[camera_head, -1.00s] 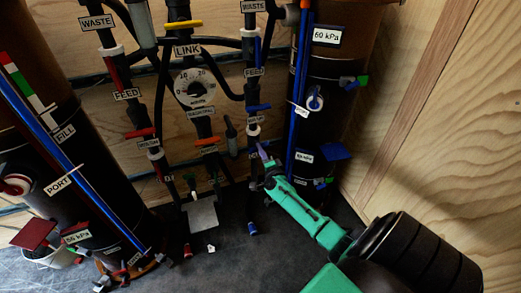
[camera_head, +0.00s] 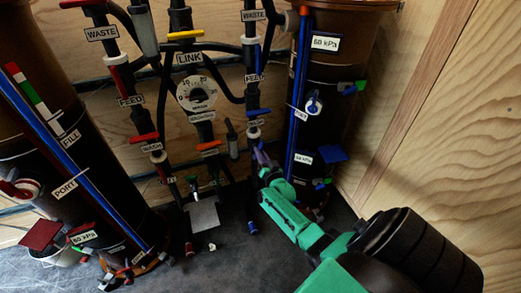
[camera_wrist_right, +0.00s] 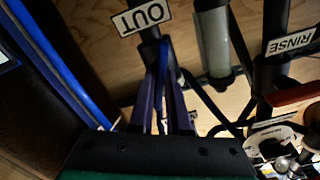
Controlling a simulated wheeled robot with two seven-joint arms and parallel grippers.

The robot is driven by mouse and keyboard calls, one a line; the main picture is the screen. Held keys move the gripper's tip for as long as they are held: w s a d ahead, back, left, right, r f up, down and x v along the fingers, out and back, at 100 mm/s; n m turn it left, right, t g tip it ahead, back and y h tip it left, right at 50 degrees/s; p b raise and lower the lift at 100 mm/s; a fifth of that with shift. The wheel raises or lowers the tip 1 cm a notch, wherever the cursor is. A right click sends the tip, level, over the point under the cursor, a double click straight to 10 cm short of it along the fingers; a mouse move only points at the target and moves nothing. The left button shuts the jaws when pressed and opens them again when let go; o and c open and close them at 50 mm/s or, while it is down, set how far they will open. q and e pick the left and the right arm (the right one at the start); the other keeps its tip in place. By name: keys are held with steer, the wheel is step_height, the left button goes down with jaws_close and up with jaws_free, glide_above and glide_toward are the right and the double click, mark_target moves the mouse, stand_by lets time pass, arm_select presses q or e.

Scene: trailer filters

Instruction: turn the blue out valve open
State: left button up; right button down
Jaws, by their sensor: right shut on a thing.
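In the right wrist view, the blue handle of the out valve (camera_wrist_right: 164,58) sits between the two purple fingers of my right gripper (camera_wrist_right: 162,72), which is shut on it. The white OUT label (camera_wrist_right: 143,16) is on the dark pipe just above. The handle points roughly along the fingers; its exact turn angle is hard to tell. In the head view my right gripper (camera_head: 262,160) is at the lower part of the right-hand pipe, beside the right black filter column (camera_head: 335,110); the fingers hide the valve there. My left gripper is not in view.
Another blue handle (camera_head: 258,111) is higher on the same pipe. The gauge (camera_head: 196,93) and LINK label (camera_head: 188,58) are left of it. Another filter column (camera_head: 60,150) stands at left. The right column's upper label (camera_head: 326,43) appears to read 68 kPa. Wooden walls enclose the area.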

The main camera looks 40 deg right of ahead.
steer(key=n, duration=0.4)
steer(key=shift+f+n, duration=0.1)
steer(key=shift+n, duration=0.3)
stand_by(0.4)
steer(key=c, duration=0.9)
jaws_free()
steer(key=p+v, duration=0.4)
steer(key=v, duration=1)
steer(key=shift+s+a+p, duration=0.15)
steer(key=shift+s+p, duration=0.15)
